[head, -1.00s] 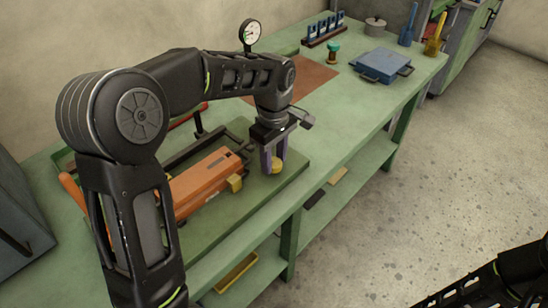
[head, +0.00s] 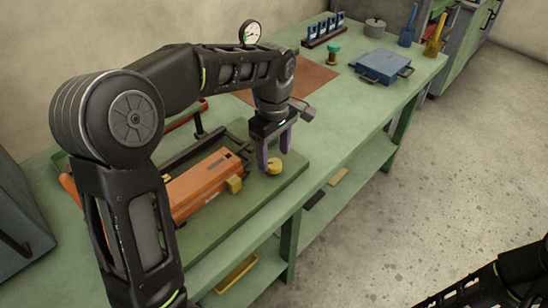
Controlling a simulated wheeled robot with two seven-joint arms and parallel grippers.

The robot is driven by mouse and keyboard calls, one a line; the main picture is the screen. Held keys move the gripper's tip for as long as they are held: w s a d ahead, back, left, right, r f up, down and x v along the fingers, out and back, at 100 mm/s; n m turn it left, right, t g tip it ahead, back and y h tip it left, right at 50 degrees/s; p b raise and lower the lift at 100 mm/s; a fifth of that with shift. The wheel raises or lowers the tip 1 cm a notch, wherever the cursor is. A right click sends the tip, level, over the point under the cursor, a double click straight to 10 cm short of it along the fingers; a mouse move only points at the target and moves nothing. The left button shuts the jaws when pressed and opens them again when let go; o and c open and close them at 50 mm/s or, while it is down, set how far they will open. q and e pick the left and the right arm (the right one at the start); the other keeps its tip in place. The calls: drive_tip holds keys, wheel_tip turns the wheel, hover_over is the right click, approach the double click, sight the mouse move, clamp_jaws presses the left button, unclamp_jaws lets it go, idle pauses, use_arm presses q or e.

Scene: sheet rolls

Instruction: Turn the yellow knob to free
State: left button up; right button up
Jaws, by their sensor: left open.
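The yellow knob (head: 274,166) sits on the green base board near the right end of the orange machine (head: 207,184). My left gripper (head: 274,160) points down over the knob with its two purple-grey fingers spread apart. The fingers are open, and the knob shows just below and between them; I cannot tell whether either finger touches it. Which setting the knob points to is too small to read. Only part of my right arm shows at the lower right, and its gripper is outside the view.
The green bench (head: 345,115) carries a blue box (head: 381,66), a green-topped stamp-like piece (head: 333,52), a rack of blue pieces (head: 323,32) and a round dial gauge (head: 250,32). The bench's right front is clear.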

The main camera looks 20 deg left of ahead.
sight(274, 163)
use_arm(q)
wheel_tip(274, 163, up, 6)
drive_tip(key=shift+f, duration=0.2)
idle(0.4)
